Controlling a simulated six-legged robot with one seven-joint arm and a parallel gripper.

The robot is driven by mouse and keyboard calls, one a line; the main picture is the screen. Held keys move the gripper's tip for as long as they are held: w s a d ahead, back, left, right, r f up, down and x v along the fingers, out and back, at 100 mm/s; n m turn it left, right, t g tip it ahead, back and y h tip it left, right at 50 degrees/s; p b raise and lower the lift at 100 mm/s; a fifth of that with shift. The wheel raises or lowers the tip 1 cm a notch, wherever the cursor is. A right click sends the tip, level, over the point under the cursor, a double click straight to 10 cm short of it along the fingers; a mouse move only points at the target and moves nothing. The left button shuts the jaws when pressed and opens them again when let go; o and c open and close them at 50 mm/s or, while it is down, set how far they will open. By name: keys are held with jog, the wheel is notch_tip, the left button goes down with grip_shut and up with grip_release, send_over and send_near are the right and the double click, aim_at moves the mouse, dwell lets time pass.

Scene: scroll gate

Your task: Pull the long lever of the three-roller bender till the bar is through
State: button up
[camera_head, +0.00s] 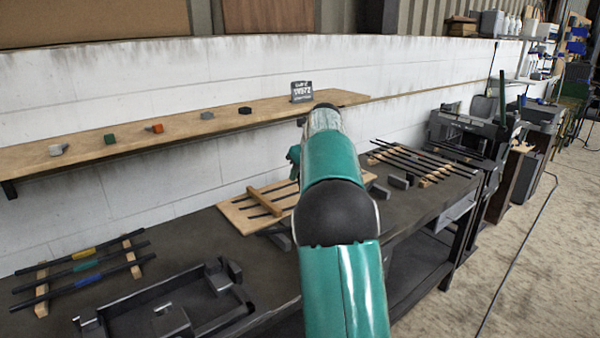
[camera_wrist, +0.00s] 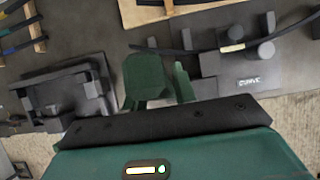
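The three-roller bender shows at the right of the wrist view, with round dark posts (camera_wrist: 208,63) on a grey plate (camera_wrist: 225,80) that carries a small label. A long dark bar (camera_wrist: 188,52) lies across it, slightly curved, with a pale band (camera_wrist: 232,47) on it. I cannot make out the long lever for certain. My gripper (camera_wrist: 166,70) has its two green fingers apart, with nothing seen between them. It is left of the bender's plate in the picture, over the bench; its height is unclear. In the head view my arm hides the gripper and most of the bender.
A dark metal fixture (camera_wrist: 60,92) stands left of the gripper; the head view shows a frame fixture (camera_head: 160,312) at lower left. Bars on wooden rests (camera_head: 130,243) lie on the bench (camera_head: 190,240). A wooden shelf (camera_head: 180,127) runs along the wall.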

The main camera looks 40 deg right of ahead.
jog(key=shift+o, duration=1.1)
jog(key=v, duration=1.3)
jog(key=shift+s+r, duration=0.2)
jog(key=shift+r, duration=0.15)
jog(key=shift+a, duration=0.1)
